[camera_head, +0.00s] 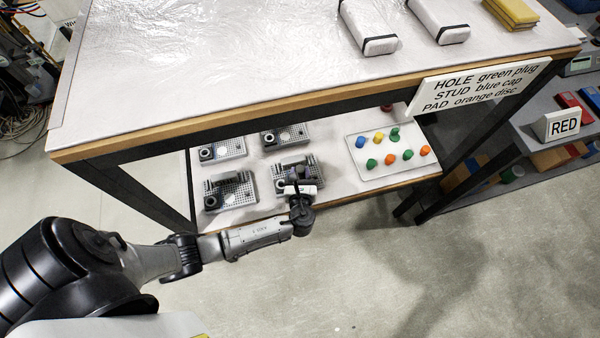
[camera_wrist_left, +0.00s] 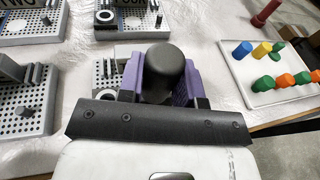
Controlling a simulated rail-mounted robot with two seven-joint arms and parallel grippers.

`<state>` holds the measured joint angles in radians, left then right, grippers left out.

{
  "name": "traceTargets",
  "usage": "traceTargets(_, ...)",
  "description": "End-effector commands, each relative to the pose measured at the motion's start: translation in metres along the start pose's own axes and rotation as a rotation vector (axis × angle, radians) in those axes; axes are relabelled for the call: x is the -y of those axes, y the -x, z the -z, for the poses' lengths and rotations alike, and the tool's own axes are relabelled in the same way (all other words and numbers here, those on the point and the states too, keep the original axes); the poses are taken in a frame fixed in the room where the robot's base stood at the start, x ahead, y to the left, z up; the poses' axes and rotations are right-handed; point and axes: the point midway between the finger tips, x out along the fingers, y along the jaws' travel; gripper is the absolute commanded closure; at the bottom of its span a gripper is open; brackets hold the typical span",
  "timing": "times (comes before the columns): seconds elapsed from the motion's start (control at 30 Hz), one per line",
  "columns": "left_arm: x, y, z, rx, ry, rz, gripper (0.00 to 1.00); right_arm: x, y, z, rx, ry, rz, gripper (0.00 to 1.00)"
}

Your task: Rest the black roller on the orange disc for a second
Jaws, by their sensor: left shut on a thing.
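My left gripper (camera_head: 302,187) reaches over the front right grey board on the lower shelf. In the left wrist view its purple fingers (camera_wrist_left: 160,85) are shut on a black, round-ended piece, which looks like the black roller (camera_wrist_left: 163,72). Two orange pieces sit on the white tray, a left one (camera_head: 390,159) and a right one (camera_head: 425,151); they also show in the wrist view (camera_wrist_left: 282,82) (camera_wrist_left: 303,78). I cannot tell whether either is the orange disc. The held piece is apart from both. What lies directly under it is hidden. My right gripper is not in view.
Several grey perforated boards (camera_head: 231,190) with posts and rings stand on the lower shelf. The white tray (camera_head: 362,173) right of them also holds blue, yellow and green pieces. The tabletop (camera_head: 230,60) overhangs the shelf. A sign (camera_head: 478,85) reads "PAD orange disc".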

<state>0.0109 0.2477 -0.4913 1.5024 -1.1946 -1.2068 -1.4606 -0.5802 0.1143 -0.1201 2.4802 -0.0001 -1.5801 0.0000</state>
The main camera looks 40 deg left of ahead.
Motion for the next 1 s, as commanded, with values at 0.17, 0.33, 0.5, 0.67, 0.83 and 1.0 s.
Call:
traceTargets(0.17, 0.0003, -0.0006, 0.002, 0.001, 0.0, 0.0, 1.0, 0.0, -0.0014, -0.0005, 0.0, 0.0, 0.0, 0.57)
traceTargets(0.33, 0.0003, -0.0009, 0.0033, 0.001, 0.0, 0.0, 1.0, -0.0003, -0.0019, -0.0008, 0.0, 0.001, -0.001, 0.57)
traceTargets(0.5, 0.0002, -0.0005, 0.0033, 0.0, 0.0, 0.0, 1.0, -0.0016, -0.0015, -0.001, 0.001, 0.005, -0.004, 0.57)
traceTargets(0.67, 0.0004, 0.0005, 0.0035, -0.001, 0.0, 0.0, 1.0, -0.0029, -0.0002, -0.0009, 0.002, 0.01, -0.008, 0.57)
traceTargets(0.83, 0.0008, 0.0022, 0.0039, -0.001, 0.0, 0.0, 1.0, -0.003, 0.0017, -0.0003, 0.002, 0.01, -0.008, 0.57)
traceTargets(1.0, 0.0012, 0.0038, 0.0042, -0.001, 0.0, 0.0, 1.0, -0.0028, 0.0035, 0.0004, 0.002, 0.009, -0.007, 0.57)
